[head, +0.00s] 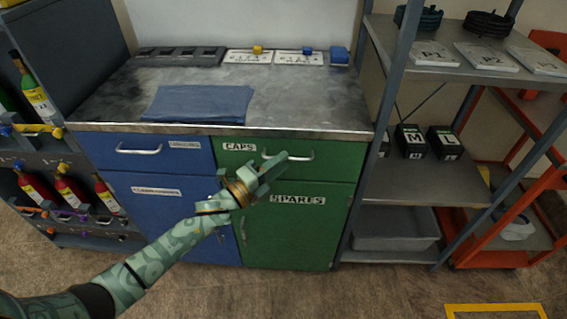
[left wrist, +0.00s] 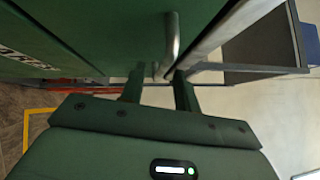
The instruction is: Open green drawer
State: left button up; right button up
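The green drawer (head: 236,159), labelled CAPS, is at the upper right of the workbench cabinet and looks shut. Its silver bar handle (head: 303,158) runs across the front; in the left wrist view the handle (left wrist: 171,42) reaches down to the gap between my fingers. My left gripper (head: 277,166) is open at the drawer front, at the left part of the handle. The two fingers show apart in the left wrist view (left wrist: 158,92), with the handle end nearer the right finger. I cannot tell whether they touch it. My right gripper is out of view.
A green SPARES door (head: 290,228) is below, a blue drawer (head: 115,152) to the left. A blue cloth (head: 198,103) lies on the worktop (head: 300,110). A grey shelf rack (head: 400,185) stands close on the right. The floor in front is clear.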

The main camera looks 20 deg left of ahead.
pick_arm(q)
jog(key=shift+w+d+r, duration=0.15)
jog(key=shift+w+d, duration=0.2)
jog(key=shift+w, duration=0.25)
grip_shut()
jog(key=shift+s, duration=0.1)
